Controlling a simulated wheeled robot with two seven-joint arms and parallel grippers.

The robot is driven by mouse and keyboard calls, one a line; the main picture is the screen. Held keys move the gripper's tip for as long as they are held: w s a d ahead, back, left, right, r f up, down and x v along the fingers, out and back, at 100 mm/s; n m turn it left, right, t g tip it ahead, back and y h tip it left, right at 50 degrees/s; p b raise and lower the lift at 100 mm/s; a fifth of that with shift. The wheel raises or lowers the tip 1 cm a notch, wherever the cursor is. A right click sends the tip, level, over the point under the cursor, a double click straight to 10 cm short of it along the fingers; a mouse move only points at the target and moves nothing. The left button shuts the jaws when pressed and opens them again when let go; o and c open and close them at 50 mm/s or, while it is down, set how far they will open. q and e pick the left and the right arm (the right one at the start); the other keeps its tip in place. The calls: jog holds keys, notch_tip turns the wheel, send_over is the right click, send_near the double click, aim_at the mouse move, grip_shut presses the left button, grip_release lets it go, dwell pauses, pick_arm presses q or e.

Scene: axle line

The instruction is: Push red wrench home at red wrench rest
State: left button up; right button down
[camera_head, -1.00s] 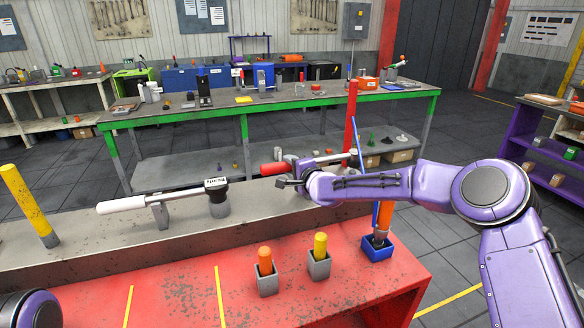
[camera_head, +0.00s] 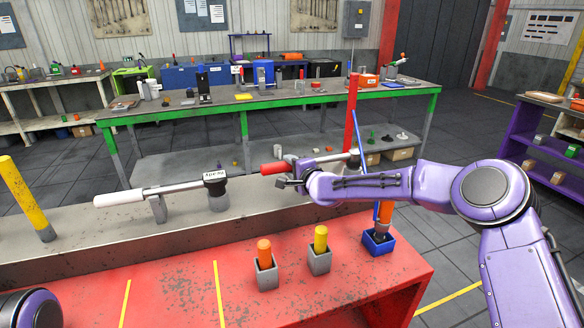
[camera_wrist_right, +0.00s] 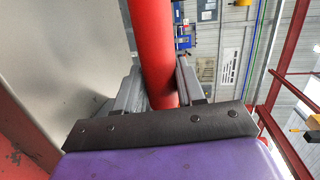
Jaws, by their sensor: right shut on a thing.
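The red wrench has a red handle (camera_head: 272,168), a grey shaft and a dark head (camera_head: 354,158) that points right. It lies roughly level above the far right part of the grey ledge. My right gripper (camera_head: 288,181) is shut on the red handle. In the right wrist view the red handle (camera_wrist_right: 157,50) runs between the two fingers of my right gripper (camera_wrist_right: 160,85). My gripper and forearm hide what is under the shaft, and I cannot make out the red wrench rest. My left gripper is out of view; only part of my left arm shows at bottom left.
A white-handled wrench (camera_head: 120,198) lies on a grey rest and post on the ledge (camera_head: 100,238). Orange (camera_head: 264,253) and yellow (camera_head: 320,238) pegs stand in holders on the red bench (camera_head: 180,295). A blue holder (camera_head: 378,243) and a red post (camera_head: 350,120) are near my right forearm.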

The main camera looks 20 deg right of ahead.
jog(key=shift+f+b, duration=0.4)
jog(key=shift+b, duration=0.05)
jog(key=c, duration=0.6)
grip_release()
jog(key=shift+s+f, duration=0.15)
jog(key=shift+s, duration=0.2)
jog(key=b+v, duration=0.2)
jog(key=v, duration=0.8)
jog(key=shift+r+b, duration=0.2)
jog(key=shift+b, duration=0.15)
